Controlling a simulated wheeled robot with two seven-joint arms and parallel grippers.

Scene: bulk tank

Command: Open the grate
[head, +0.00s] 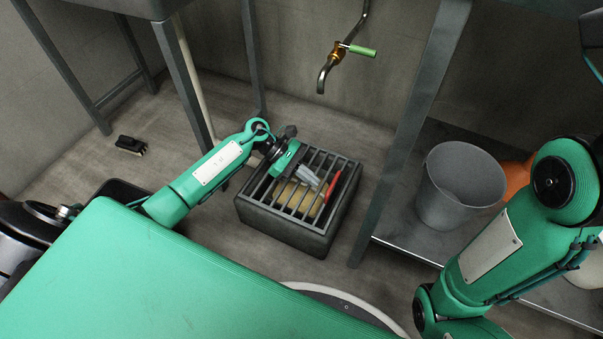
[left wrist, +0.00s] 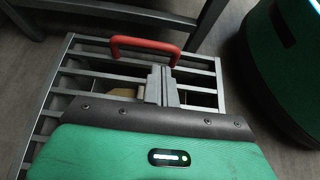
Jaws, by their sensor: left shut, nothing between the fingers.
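The grate (head: 258,190) is a set of dark parallel bars lying flat across the top of a dark box (head: 285,233) on the floor. It also fills much of the left wrist view (left wrist: 88,72). A red handle (head: 332,187) stands up from its right side; in the left wrist view the handle (left wrist: 140,43) is a red arch at the far edge. My left gripper (head: 312,182) is shut and empty over the bars, beside the handle. In the left wrist view its grey fingertips (left wrist: 163,74) are close to the handle's right end; I cannot tell if they touch. My right gripper is out of view.
Something yellowish (head: 297,199) lies under the bars. A tap with a green lever (head: 362,50) is on the wall above. A grey bucket (head: 458,187) stands on a low shelf at right. A black brush (head: 131,144) lies on the floor at left. Metal legs flank the box.

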